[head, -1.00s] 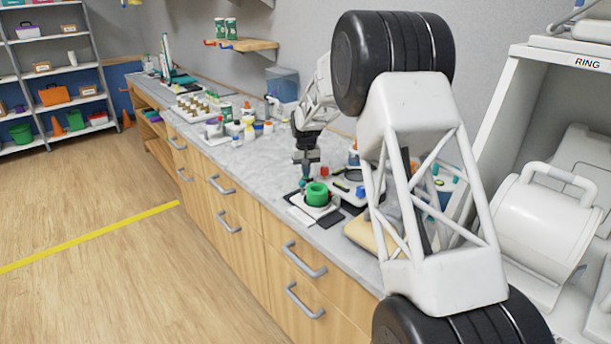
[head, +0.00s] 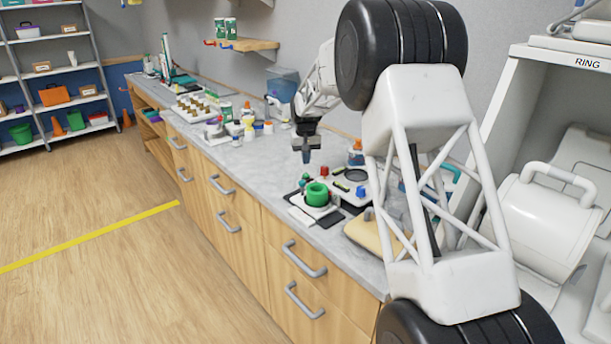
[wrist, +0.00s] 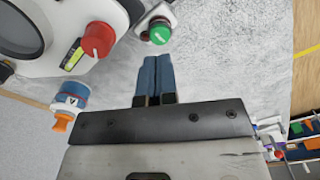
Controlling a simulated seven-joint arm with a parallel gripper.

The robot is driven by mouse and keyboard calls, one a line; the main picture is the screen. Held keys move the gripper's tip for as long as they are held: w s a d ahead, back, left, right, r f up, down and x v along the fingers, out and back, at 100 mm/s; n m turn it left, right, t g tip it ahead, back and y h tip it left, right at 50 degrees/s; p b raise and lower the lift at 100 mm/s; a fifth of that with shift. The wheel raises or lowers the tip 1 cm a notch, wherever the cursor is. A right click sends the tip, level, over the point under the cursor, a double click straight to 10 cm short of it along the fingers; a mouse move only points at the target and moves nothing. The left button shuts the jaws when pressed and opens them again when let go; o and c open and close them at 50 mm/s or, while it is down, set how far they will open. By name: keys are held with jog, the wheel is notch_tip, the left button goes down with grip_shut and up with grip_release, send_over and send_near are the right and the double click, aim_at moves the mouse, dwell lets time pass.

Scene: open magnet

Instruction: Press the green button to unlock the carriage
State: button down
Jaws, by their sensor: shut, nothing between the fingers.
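The green button (wrist: 160,33) is a round cap on a small light mount in the wrist view, ahead of my fingertips. It shows as a small green spot (head: 304,177) in the head view. My gripper (wrist: 153,62) is shut and empty, its two blue fingers side by side. The fingertips appear apart from the button, with grey counter showing around them. In the head view my gripper (head: 306,160) hangs above the button's area. A red knob (wrist: 97,38) stands on the white device left of the button. I cannot tell which part is the carriage.
A bottle with a blue band and orange tip (wrist: 70,98) stands left of my fingers in the wrist view. A green ring-shaped part (head: 317,194) sits close to the button in the head view. Bare counter (wrist: 225,65) lies right of the fingers.

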jog(key=shift+r, duration=1)
jog(key=shift+s+d+r, duration=0.2)
jog(key=shift+s+r, duration=0.05)
jog(key=s+d+r, duration=0.5)
jog(key=s+d, duration=0.1)
jog(key=s, duration=0.3)
jog(key=s+d+r+m+t, duration=0.1)
jog(key=s+d+r, duration=0.4)
jog(key=s, duration=0.4)
jog(key=s+d+r, duration=0.5)
jog(key=s+d, duration=0.1)
jog(key=s, duration=0.3)
jog(key=s+d+f, duration=0.2)
jog(key=s+d, duration=0.1)
jog(key=s, duration=0.9)
jog(key=s+d+f+m+t, duration=0.1)
jog(key=s+d, duration=0.2)
jog(key=s, duration=1)
jog(key=s+d+f+m, duration=0.1)
jog(key=s+d, duration=0.3)
jog(key=s, duration=0.9)
jog(key=shift+f+t, duration=0.3)
jog(key=shift+f, duration=0.5)
